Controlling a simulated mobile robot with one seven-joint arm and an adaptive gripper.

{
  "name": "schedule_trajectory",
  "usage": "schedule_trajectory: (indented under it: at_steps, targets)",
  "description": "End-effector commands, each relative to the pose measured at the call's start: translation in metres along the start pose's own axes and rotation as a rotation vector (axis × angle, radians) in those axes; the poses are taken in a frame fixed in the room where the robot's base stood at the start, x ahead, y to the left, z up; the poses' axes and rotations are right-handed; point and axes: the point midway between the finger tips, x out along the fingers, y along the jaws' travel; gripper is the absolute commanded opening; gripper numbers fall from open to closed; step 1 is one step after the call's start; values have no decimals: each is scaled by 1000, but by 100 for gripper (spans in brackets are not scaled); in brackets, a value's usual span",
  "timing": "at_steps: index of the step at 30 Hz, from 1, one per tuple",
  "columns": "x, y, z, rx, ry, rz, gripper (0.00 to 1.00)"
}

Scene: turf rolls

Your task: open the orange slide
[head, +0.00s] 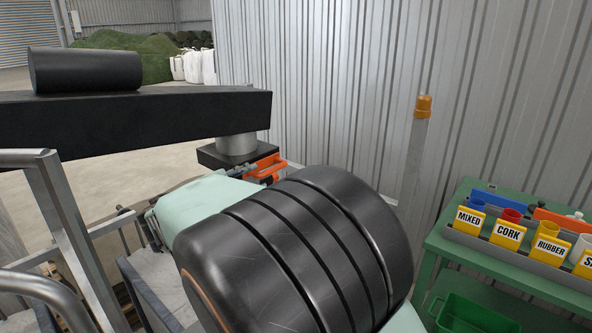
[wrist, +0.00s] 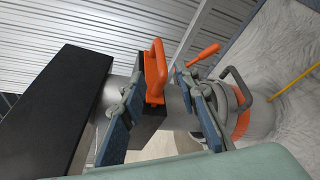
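The orange slide handle (wrist: 154,72) is an upright loop on a dark block (wrist: 148,128) around a grey pipe in the wrist view. My gripper (wrist: 160,84) is open, with one fingertip to each side of the handle in the picture. I cannot tell whether either finger touches it. In the head view the orange part (head: 266,168) shows under the black beam, beyond my arm. My gripper (head: 246,172) is next to it there, small and partly hidden by my arm.
An orange lever (wrist: 204,55) and a pipe with an orange band (wrist: 242,122) and a grey handle are right of my fingers. A black beam (head: 130,122) runs overhead of the slide.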

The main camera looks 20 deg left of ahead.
Motion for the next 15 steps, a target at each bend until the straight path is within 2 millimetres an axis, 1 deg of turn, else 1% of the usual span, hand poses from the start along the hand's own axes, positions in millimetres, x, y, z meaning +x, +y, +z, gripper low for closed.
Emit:
schedule_trajectory:
  at_steps: [5,12,15]
  targets:
    - [28,0,3,-2,-5,-3,29]
    - [74,0,4,-1,-5,-4,29]
    - [88,0,3,-1,-4,-4,29]
